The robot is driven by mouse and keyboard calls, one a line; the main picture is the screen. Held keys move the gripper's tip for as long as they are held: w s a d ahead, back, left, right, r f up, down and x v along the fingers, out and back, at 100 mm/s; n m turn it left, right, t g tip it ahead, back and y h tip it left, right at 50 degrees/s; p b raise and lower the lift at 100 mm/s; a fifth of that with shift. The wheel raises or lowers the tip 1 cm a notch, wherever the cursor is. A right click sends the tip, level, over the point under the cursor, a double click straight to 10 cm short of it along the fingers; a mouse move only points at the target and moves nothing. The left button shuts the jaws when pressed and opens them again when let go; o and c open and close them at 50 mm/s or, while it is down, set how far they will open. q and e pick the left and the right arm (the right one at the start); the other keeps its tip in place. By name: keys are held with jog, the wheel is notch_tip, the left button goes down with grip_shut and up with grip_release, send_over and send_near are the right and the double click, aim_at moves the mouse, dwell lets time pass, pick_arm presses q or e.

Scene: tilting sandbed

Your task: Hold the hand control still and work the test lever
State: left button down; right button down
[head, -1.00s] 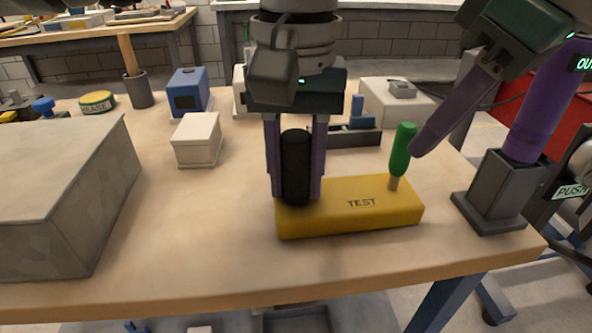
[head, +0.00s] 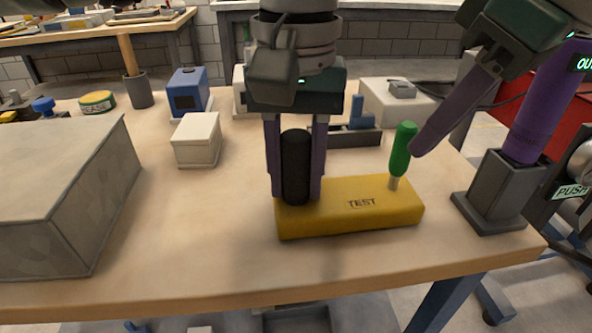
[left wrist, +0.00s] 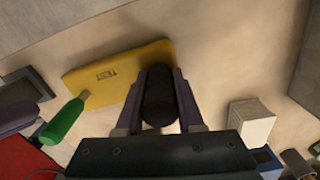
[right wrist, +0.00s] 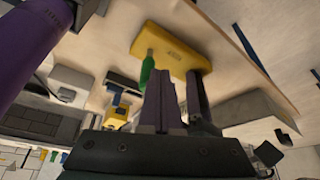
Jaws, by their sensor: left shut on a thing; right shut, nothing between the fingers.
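The hand control is a yellow block (head: 355,222) marked TEST, lying on the bench with an upright black handle (head: 296,165) at its left end. A green test lever (head: 403,150) stands at its right end, leaning slightly right. My left gripper (head: 295,192) is shut on the black handle, one finger on each side; this also shows in the left wrist view (left wrist: 160,85). My right gripper (head: 418,152) is shut and empty, its fingertips just right of the green lever. I cannot tell whether they touch it. The lever also shows in the right wrist view (right wrist: 147,70).
A grey socket (head: 497,195) holding a purple post stands right of the block. A large grey box (head: 60,190) fills the left side. A small cream box (head: 197,142) and a blue box (head: 188,92) stand behind. The bench in front is clear.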

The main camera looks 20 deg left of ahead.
dwell(0.6)
jog(key=shift+f, duration=2)
jog(key=shift+s+d, duration=1.2)
jog(key=shift+s, duration=1)
notch_tip(320, 180, up, 8)
